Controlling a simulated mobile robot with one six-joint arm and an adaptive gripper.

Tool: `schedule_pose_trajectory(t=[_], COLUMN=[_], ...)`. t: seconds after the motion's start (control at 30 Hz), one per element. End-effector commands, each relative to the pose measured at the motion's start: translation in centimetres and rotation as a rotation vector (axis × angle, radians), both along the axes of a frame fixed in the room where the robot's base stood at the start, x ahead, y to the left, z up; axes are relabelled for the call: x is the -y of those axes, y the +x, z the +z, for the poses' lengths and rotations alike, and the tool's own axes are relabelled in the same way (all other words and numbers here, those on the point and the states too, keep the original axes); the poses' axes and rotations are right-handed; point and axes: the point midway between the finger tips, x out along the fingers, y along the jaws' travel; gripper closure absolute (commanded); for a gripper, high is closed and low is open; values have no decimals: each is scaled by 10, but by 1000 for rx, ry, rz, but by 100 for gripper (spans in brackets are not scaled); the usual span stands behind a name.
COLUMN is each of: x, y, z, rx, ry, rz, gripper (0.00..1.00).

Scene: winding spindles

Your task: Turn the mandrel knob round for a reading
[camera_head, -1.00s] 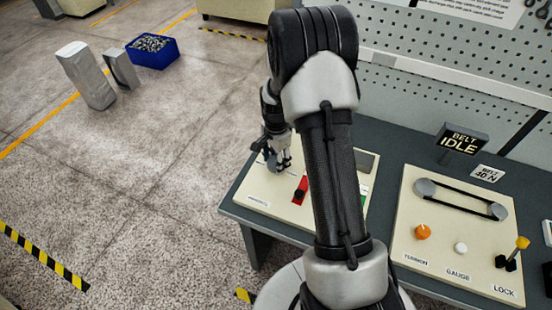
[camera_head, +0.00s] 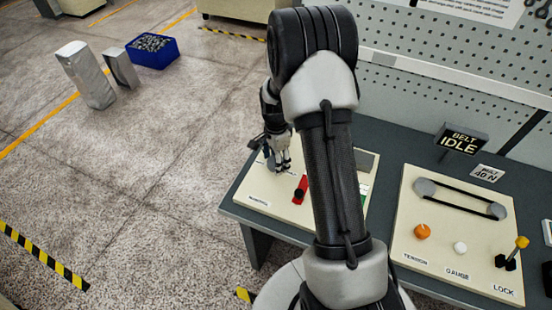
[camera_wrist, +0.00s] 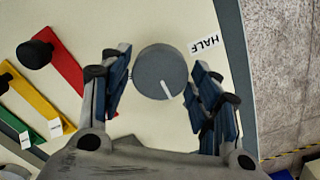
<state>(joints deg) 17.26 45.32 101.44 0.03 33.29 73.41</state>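The mandrel knob (camera_wrist: 160,72) is a round, dark grey knob with a white pointer line, on a cream panel (camera_head: 252,185). In the wrist view its line points down and slightly right, away from the label reading HALF (camera_wrist: 204,43) at its upper right. My gripper (camera_wrist: 162,78) has one finger on each side of the knob, with narrow gaps showing and no clear contact. In the head view my gripper (camera_head: 280,165) is low over the left panel, and it hides most of the knob.
A red lever strip (camera_wrist: 62,60) with a black knob, then yellow and green ones, lie beside the knob. The right panel (camera_head: 440,235) has a belt, an orange knob, a white button and a yellow-tipped lock lever. A sign reads BELT IDLE (camera_head: 462,140).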

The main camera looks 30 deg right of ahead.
Motion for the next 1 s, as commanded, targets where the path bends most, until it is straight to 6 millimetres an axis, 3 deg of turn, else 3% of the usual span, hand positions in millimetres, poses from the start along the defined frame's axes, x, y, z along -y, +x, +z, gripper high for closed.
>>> schedule_pose_trajectory(t=[0.13, 0.53, 1.0], x=[0, 1, 0], y=[0, 1, 1], z=[0, 6, 96], rx=[0, 3, 5], ry=[0, -1, -2], rz=[1, 1, 1], gripper=[31, 31, 31])
